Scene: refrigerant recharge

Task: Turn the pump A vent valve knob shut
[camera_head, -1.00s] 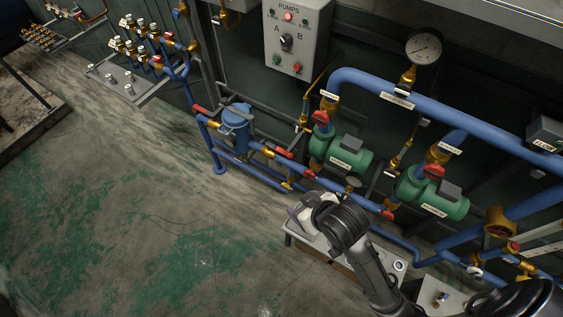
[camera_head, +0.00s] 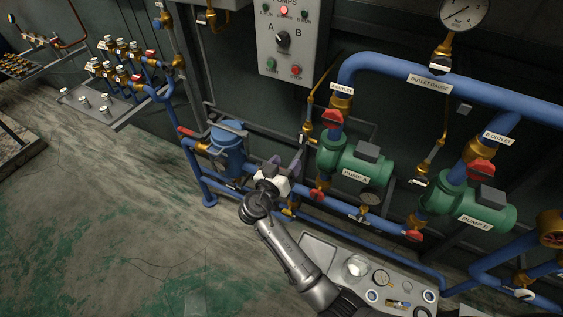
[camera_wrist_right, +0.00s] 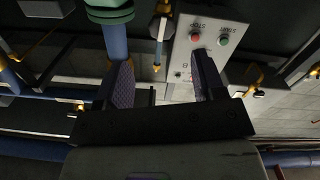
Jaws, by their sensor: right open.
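Pump A (camera_head: 355,161) is a green pump with a label on its side. A thin brass vent line (camera_head: 317,102) drops at its left from the blue pipe and ends in a small fitting with a pale handle (camera_head: 303,139). The knob's exact setting is too small to read. My right gripper (camera_head: 279,166) is open and empty, just below and left of this fitting, apart from it. In the right wrist view its two purple-padded fingers (camera_wrist_right: 162,75) are spread, with a thin brass and blue-grey line (camera_wrist_right: 158,42) beyond them. My left gripper is not in view.
The blue strainer (camera_head: 227,150) stands close at the left of my gripper. Red-handled valves, such as one on the pump A outlet (camera_head: 333,121), are close by. The pump control box (camera_head: 291,42) hangs above. A grey instrument case (camera_head: 322,254) lies below. The floor at left is clear.

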